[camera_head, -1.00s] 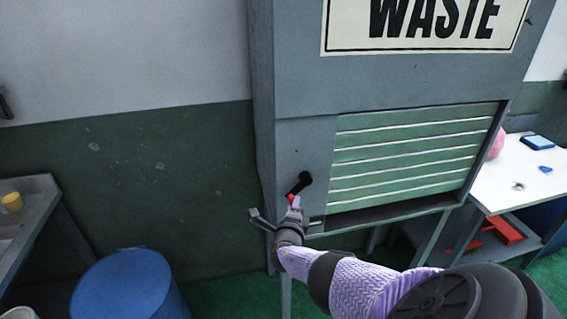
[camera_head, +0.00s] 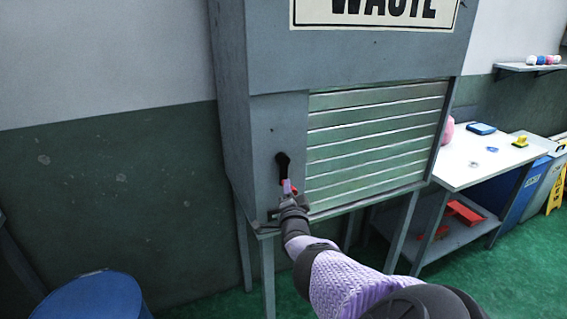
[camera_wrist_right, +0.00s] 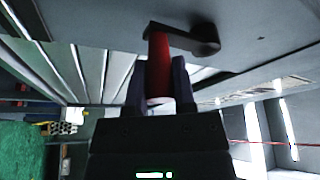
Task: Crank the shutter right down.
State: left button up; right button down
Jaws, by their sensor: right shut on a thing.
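The green slatted shutter (camera_head: 375,140) fills the opening of the grey waste cabinet. Its lower edge looks level with the bottom of the opening, with no dark gap clearly showing under it. The black crank arm (camera_head: 283,162) is on the panel left of the shutter and points downward. My right gripper (camera_head: 288,190) is at its lower end. In the right wrist view, the gripper (camera_wrist_right: 161,85) is shut on the red crank handle (camera_wrist_right: 159,57), and the black crank arm (camera_wrist_right: 185,38) runs from it to the right. My left gripper is not in view.
A white table (camera_head: 490,158) stands right of the cabinet with small items on it and red things on its lower shelf. A blue drum (camera_head: 95,298) stands at the lower left. Green floor shows between them.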

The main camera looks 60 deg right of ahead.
jog(key=shift+s+d+r+n+t, duration=0.1)
jog(key=shift+d+n+t, duration=0.1)
jog(key=shift+n+t, duration=0.15)
dwell(0.3)
jog(key=shift+c, duration=2.2)
grip_release()
jog(key=p+v, duration=0.7)
jog(key=v, duration=0.3)
